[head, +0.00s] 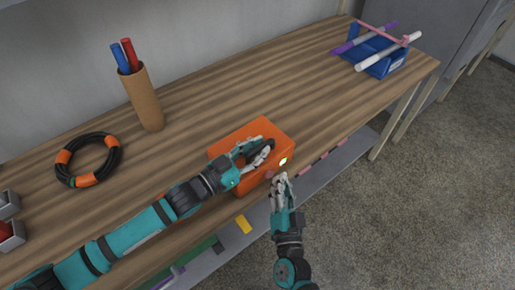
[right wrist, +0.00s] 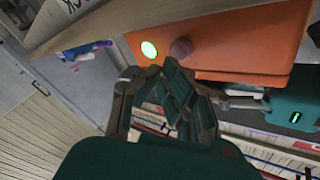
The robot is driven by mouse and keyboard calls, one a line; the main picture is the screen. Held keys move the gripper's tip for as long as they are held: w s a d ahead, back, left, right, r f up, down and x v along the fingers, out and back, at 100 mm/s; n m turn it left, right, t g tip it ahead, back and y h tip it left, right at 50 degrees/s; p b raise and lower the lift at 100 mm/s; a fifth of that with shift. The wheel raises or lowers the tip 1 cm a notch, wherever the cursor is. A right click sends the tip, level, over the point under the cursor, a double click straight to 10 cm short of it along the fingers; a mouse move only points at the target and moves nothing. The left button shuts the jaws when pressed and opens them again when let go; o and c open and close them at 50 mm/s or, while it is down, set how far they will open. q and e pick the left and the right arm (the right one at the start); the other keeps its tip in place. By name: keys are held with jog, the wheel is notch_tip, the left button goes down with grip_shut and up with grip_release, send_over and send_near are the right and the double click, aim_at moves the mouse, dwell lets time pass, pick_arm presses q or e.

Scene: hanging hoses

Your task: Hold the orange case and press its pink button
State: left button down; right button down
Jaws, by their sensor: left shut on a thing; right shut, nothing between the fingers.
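The orange case (head: 250,134) lies at the front edge of the wooden table. My left gripper (head: 262,152) is shut on the case from above, near its front. The case's front face carries a lit green-yellow lamp (head: 283,161) and the pink button (head: 269,174), a small dull round knob. In the right wrist view the button (right wrist: 181,47) sticks out of the case (right wrist: 240,40), right of the glowing lamp (right wrist: 149,49). My right gripper (head: 280,178) is shut and empty just in front of that face. Its fingertips (right wrist: 172,68) appear just below the button; contact cannot be told.
A blue holder with rods (head: 380,62) is at the far right. A lower shelf (head: 340,155) runs under the table. The table's middle is clear.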

pick_arm(q)
jog(key=shift+s+f, duration=0.1)
jog(key=shift+f, duration=0.4)
jog(key=c, duration=1.2)
grip_release()
pick_arm(e)
jog(key=s+d, duration=0.3)
jog(key=s, duration=0.1)
jog(key=shift+s+d, duration=0.35)
pick_arm(q)
jog(key=shift+a+r, duration=0.15)
jog(key=shift+r, duration=0.05)
pick_arm(e)
jog(key=shift+w+a, duration=0.1)
jog(key=shift+w, duration=0.05)
pick_arm(q)
jog(key=v, duration=0.7)
jog(key=shift+a, duration=0.15)
jog(key=shift+s, duration=0.1)
pick_arm(e)
jog(key=shift+f, duration=0.1)
